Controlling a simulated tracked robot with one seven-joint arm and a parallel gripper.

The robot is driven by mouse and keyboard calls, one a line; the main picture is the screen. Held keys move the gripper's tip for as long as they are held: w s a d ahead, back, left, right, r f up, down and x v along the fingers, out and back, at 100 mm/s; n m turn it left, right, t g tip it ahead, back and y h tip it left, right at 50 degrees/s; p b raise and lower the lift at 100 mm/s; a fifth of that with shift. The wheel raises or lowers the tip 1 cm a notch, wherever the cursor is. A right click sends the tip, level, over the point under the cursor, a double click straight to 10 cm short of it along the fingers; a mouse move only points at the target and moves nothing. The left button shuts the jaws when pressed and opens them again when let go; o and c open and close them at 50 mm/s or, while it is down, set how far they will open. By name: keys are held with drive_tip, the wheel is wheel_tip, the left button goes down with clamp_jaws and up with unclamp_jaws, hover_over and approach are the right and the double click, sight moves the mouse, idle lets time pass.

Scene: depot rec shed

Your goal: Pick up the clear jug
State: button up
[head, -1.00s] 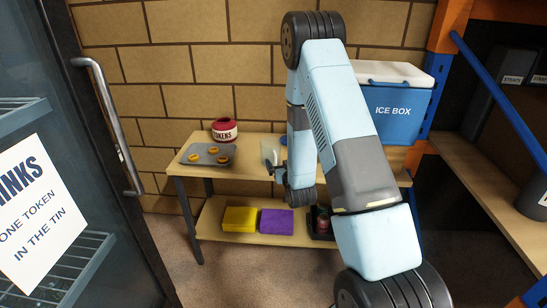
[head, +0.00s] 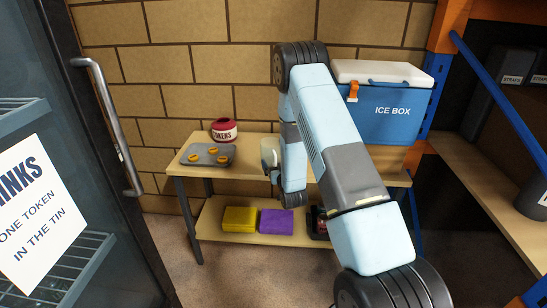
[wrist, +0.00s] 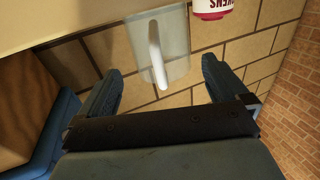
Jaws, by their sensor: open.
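The clear jug (wrist: 174,38) is a pale see-through vessel with a whitish upright handle (wrist: 157,55) facing me in the wrist view. In the head view the jug (head: 267,151) stands on the wooden bench top, its right side hidden by my arm. My gripper (wrist: 162,66) is open and empty. In the wrist view its two dark fingers lie to either side of the handle's line, with the jug just beyond the tips; I see no contact. In the head view my gripper (head: 273,174) is at the bench's front edge, mostly hidden by my wrist.
A grey tray (head: 190,158) with several orange rings and a red-and-white tokens tin (head: 224,130) stand left of the jug. A blue ice box (head: 392,115) is at the right. Yellow (head: 239,219) and purple (head: 276,221) blocks lie on the lower shelf. A glass door stands left.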

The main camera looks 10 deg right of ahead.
sight(272, 155)
drive_tip(key=shift+w+a+f, duration=0.1)
drive_tip(key=shift+w, duration=2.7)
drive_tip(key=c, duration=1.2)
